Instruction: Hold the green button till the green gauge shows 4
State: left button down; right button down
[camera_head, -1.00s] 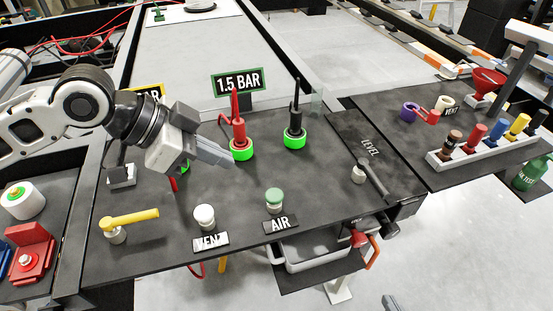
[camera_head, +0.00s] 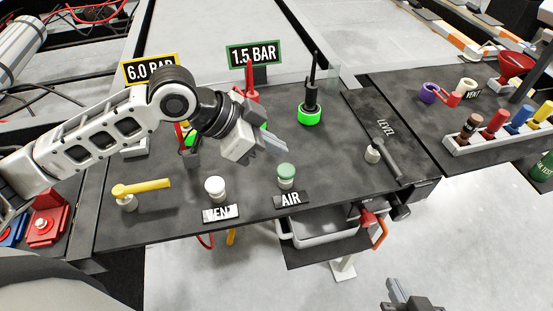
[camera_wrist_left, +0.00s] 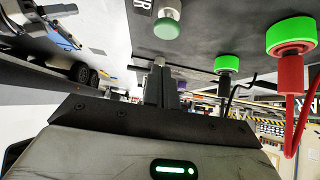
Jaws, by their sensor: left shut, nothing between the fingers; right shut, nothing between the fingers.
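The green button (camera_head: 286,171) sits on a white base behind the AIR label (camera_head: 290,199). It also shows at the top of the left wrist view (camera_wrist_left: 167,28). The green-framed gauge (camera_head: 253,54) at the back reads 1.5 BAR. My left gripper (camera_head: 281,149) is shut and empty, its tips just behind and above the green button, apart from it. In the left wrist view its fingers (camera_wrist_left: 159,64) point toward the button with a gap. My right gripper (camera_head: 398,292) is shut and empty at the bottom edge, away from the panel.
A white button (camera_head: 214,187) with a VENT label stands left of the green one. A yellow lever (camera_head: 142,188) is further left. A red connector (camera_head: 251,80) and a black connector (camera_head: 311,90) rise behind. A LEVEL lever (camera_head: 384,158) is to the right.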

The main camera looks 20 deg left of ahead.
aim_at(291, 168)
pick_arm(q)
jog(key=f, duration=0.3)
jog(key=shift+w+d+f, duration=0.15)
jog(key=shift+d+f, duration=0.05)
jog(key=shift+f, duration=0.6)
